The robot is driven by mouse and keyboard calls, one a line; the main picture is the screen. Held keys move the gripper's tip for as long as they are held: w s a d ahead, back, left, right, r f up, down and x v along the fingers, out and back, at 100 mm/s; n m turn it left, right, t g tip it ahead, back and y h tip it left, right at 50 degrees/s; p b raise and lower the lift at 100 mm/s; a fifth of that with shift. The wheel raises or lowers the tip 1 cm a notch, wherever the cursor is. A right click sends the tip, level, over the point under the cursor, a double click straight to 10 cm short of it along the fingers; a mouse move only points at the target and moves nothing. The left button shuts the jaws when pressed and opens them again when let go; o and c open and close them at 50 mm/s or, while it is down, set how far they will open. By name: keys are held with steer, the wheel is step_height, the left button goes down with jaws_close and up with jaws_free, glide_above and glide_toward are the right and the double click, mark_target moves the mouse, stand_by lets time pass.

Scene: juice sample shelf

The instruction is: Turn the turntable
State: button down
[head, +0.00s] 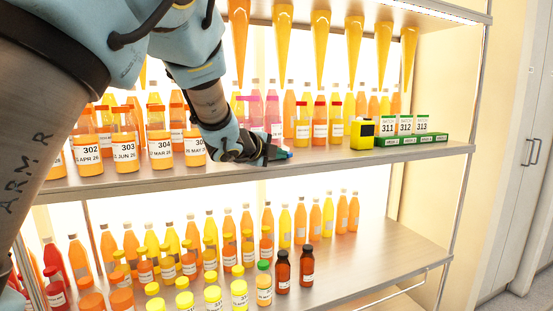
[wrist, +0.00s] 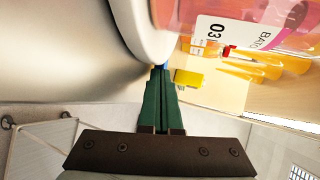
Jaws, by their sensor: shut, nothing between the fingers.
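The turntable (wrist: 152,30) shows in the wrist view as a pale round rim at the top middle. In the head view I cannot make it out clearly behind my gripper. A bottle of pink juice (wrist: 275,28) with a white label stands beside the rim in the wrist view; pink bottles (head: 272,110) also show behind my gripper in the head view. My gripper (head: 284,154) is at the front of the upper shelf, its dark green fingers together and empty. In the wrist view the fingertips (wrist: 160,70) are at the rim; whether they touch it I cannot tell.
Large labelled jars (head: 124,150) stand left of my gripper on the upper shelf (head: 330,158). A yellow and black device (head: 362,133) and green-based batch cards (head: 405,135) stand to the right. Orange cones hang above. Several bottles fill the lower shelf (head: 365,262), whose right part is bare.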

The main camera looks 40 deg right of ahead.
mark_target(289, 153)
steer(key=b, duration=0.1)
steer(key=d+n+t+b, duration=0.1)
steer(key=shift+s+d+f+b, duration=0.15)
steer(key=shift+d+f+b, duration=0.05)
steer(key=shift+f+b, duration=0.1)
steer(key=shift+d+n+t+y+b, duration=0.4)
steer(key=shift+d+t+b, duration=0.1)
steer(key=shift+t+b, duration=0.25)
steer(key=shift+w+d+r+b, duration=0.15)
steer(key=shift+w+d+b, duration=0.1)
steer(key=shift+d+b, duration=0.2)
steer(key=shift+w+d+r, duration=0.1)
steer(key=shift+w+d, duration=0.05)
steer(key=shift+d, duration=0.95)
